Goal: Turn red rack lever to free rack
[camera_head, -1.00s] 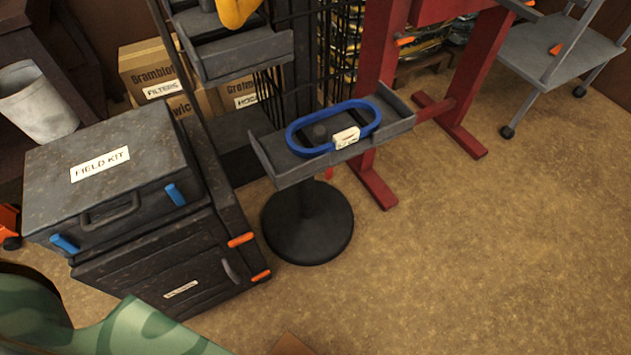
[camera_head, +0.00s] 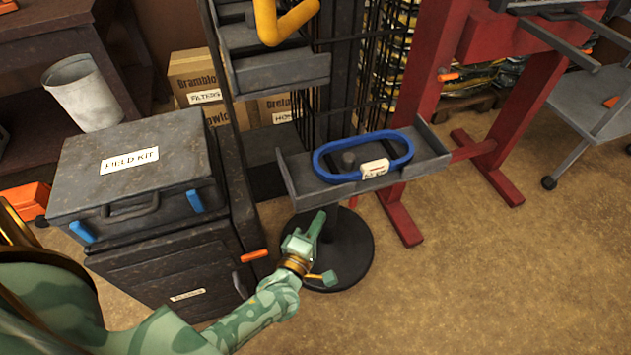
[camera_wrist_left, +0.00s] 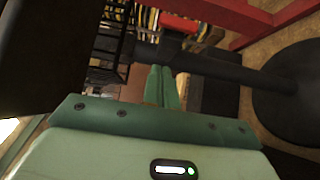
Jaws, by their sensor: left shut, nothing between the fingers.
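A small red piece (camera_head: 353,201), which may be the red rack lever, shows just under the grey tray (camera_head: 436,158) on the round-based stand; most of it is hidden by the tray. My left gripper (camera_head: 319,216) is in front of the stand, just below the tray and to the left of the red piece, apart from it. Its fingers point up and away. In the left wrist view the two green fingers (camera_wrist_left: 162,78) lie together with nothing between them. My right gripper is not in view.
A blue ring (camera_head: 335,178) with a white tag lies in the tray. A dark cabinet with a field kit case (camera_head: 85,172) stands to the left. A red frame (camera_head: 408,215) stands behind on the right. The floor at front right is clear.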

